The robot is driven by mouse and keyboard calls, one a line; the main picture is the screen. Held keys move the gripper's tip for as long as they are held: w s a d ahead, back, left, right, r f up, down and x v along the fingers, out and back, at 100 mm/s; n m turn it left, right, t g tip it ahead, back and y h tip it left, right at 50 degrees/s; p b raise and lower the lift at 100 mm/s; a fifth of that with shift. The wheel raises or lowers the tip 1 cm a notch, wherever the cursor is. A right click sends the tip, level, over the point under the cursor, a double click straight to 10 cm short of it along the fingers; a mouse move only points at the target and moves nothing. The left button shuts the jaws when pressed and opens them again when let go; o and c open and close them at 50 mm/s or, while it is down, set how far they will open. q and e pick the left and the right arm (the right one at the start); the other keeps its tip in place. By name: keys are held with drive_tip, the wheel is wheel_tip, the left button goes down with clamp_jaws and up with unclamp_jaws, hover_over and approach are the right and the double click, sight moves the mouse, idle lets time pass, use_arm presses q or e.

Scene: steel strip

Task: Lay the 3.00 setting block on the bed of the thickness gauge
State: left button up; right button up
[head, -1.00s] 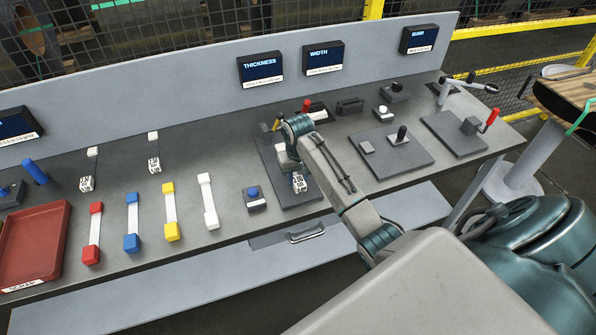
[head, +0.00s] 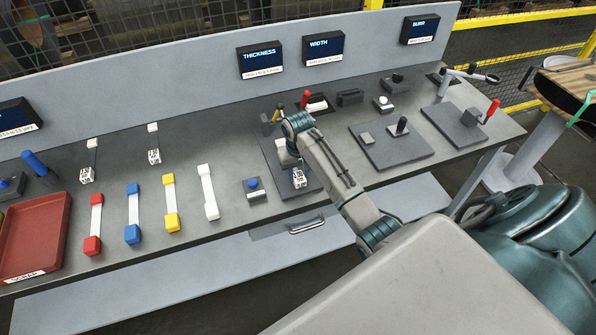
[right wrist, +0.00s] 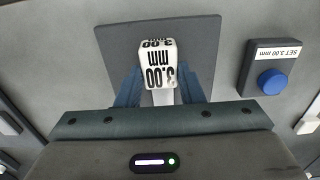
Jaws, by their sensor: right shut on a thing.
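The 3.00 setting block (right wrist: 158,62) has a white head marked 3.00 mm and a pale strip. The head shows as a small white piece in the head view (head: 299,179). My right gripper (right wrist: 158,88) is shut on the pale strip, with blue fingers at either side. The block is over the dark plate of the thickness gauge (right wrist: 113,40), whose plate also shows in the head view (head: 312,185). I cannot tell whether the block touches the bed, as the gripper hides its far part. My left gripper is out of view.
A blue button box (head: 254,189) labelled SET 3.00 mm stands beside the gauge. Coloured-end strips (head: 134,214), two other small white tagged blocks (head: 154,157) and a red scrap tray (head: 36,240) lie to the left. The width gauge (head: 385,150) is to the right.

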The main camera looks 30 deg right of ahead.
drive_tip(key=o, duration=1.1)
wheel_tip(320, 180, up, 5)
drive_tip(key=shift+f+b, duration=0.15)
drive_tip(key=shift+b, duration=0.85)
wheel_tip(320, 180, up, 6)
drive_tip(key=p, duration=0.2)
drive_tip(key=shift+p, duration=0.4)
